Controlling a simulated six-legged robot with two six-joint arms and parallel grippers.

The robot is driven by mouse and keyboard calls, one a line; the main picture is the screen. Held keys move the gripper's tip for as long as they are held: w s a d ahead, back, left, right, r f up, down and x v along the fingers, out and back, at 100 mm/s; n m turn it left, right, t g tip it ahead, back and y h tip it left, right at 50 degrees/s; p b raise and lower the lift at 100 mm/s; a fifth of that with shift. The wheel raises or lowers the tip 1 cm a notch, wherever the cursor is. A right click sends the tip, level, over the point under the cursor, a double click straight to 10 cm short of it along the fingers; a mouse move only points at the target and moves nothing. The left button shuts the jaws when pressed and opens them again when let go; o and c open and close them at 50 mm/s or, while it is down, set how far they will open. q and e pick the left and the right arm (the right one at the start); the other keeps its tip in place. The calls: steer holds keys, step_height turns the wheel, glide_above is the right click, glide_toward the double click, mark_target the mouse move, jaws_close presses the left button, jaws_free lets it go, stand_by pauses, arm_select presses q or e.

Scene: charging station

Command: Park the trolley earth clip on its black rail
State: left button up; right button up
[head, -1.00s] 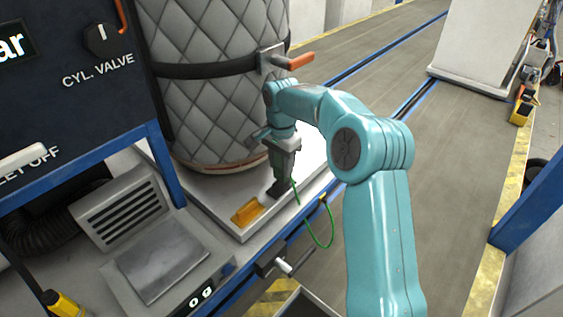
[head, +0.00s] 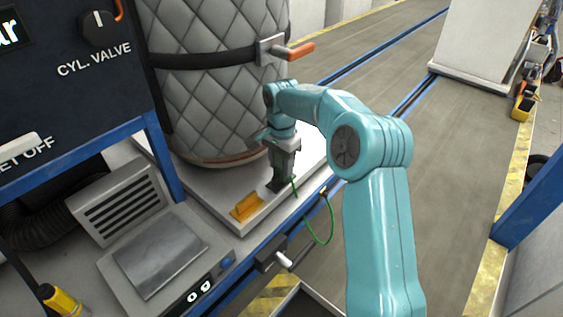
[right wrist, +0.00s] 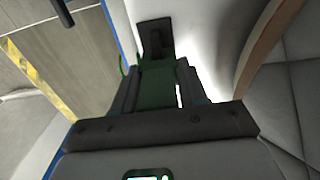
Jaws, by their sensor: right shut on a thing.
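My right gripper (head: 280,186) points down, low over the front corner of the white trolley base. It is shut on the green earth clip (right wrist: 157,88), which sits between the fingers in the right wrist view. A green cable (head: 331,232) loops from the clip over the base's edge. The black rail (right wrist: 155,36) stands on a dark plate just beyond the clip in the right wrist view. In the head view the gripper mostly hides the rail. I cannot tell whether clip and rail touch. My left gripper is not in view.
A quilted grey cylinder (head: 215,105) with a black strap and an orange-handled latch (head: 301,50) stands close behind the gripper. A scale (head: 160,250) stands at front left.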

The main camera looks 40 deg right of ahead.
steer(key=shift+f, duration=0.3)
steer(key=o, duration=1.2)
steer(key=shift+r, duration=0.1)
step_height(320, 180, up, 16)
steer(key=p, duration=0.3)
steer(key=shift+r, duration=0.15)
